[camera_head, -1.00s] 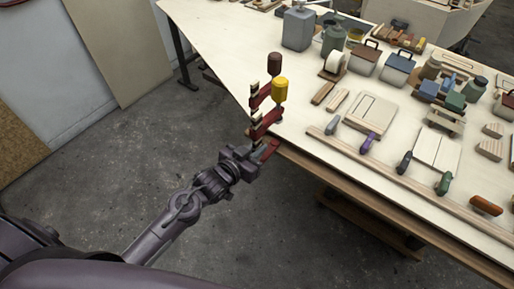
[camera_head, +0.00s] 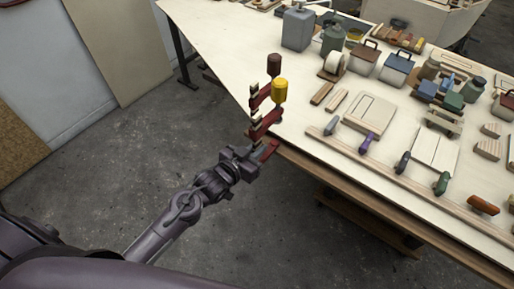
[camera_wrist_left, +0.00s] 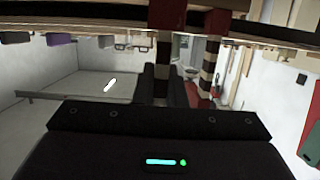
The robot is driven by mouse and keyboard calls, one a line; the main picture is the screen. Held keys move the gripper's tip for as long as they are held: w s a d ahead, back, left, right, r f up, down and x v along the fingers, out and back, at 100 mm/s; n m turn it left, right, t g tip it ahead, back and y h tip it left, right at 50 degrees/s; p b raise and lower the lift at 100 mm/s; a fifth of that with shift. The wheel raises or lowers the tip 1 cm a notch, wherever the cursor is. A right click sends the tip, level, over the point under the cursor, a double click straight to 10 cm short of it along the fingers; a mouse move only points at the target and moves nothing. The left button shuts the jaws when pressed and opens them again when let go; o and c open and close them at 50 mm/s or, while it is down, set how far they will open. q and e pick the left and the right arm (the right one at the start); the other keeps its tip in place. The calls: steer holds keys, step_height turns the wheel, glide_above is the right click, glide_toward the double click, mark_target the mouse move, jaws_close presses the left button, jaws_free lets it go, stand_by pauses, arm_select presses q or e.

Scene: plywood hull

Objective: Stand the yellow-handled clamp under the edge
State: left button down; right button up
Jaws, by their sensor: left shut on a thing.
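The yellow-handled clamp (camera_head: 279,91) is upright at the near left edge of the workbench, with its yellow handle on top and red arms below. My left gripper (camera_head: 252,162) is shut on its striped bar, low down beside the bench edge. In the left wrist view the two dark fingers (camera_wrist_left: 163,88) close around the bar (camera_wrist_left: 162,52), just under the bench edge (camera_wrist_left: 100,22). The gripper hides part of the bar, and I cannot tell whether the clamp's jaws touch the bench. My right gripper is not in view.
A brown-handled clamp (camera_head: 274,66) stands close behind the yellow one; its striped bar shows in the left wrist view (camera_wrist_left: 207,72). A long wooden strip (camera_head: 400,180) lies along the bench's front, near several coloured handles. The floor (camera_head: 100,200) left of the bench is clear.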

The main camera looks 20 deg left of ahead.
arm_select(q)
steer(key=shift+w+r, duration=0.15)
steer(key=shift+w+d+b, duration=0.15)
steer(key=shift+w+d, duration=0.1)
steer(key=shift+w, duration=0.4)
steer(key=shift+w+d+b, duration=0.2)
steer(key=shift+w+d, duration=0.05)
steer(key=shift+w, duration=0.4)
steer(key=shift+w+d+b, duration=0.15)
steer(key=shift+w+d, duration=0.1)
steer(key=shift+w, duration=0.55)
steer(key=shift+w+d, duration=0.2)
steer(key=shift+w, duration=0.25)
steer(key=shift+w+d+b, duration=0.3)
steer(key=shift+w+b, duration=0.15)
steer(key=shift+w, duration=0.45)
steer(key=shift+w+d+b, duration=0.3)
steer(key=shift+w+b, duration=0.1)
steer(key=shift+w, duration=0.45)
